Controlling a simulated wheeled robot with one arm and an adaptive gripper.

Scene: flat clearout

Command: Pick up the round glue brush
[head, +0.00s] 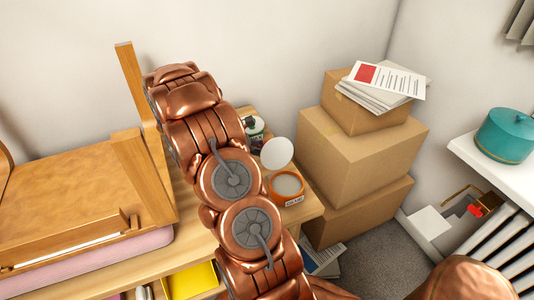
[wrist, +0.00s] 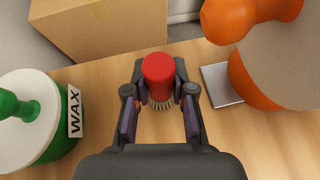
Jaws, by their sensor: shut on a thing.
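The round glue brush (wrist: 158,72) has a red rounded top and pale bristles below, seen in the wrist view. My gripper (wrist: 160,90) is shut on it, with one dark finger on each side. The brush stands upright between the fingers, over the wooden table top (wrist: 265,140). I cannot tell whether the bristles touch the wood. In the head view my copper-coloured arm hides the gripper and the brush.
A white-topped WAX container (wrist: 28,120) with a green knob is left of my gripper. An orange knobbed thing (wrist: 250,85) and a grey plate (wrist: 220,84) are at right. Stacked cardboard boxes (head: 345,155) stand beyond the table, beside an orange-banded jar (head: 286,187).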

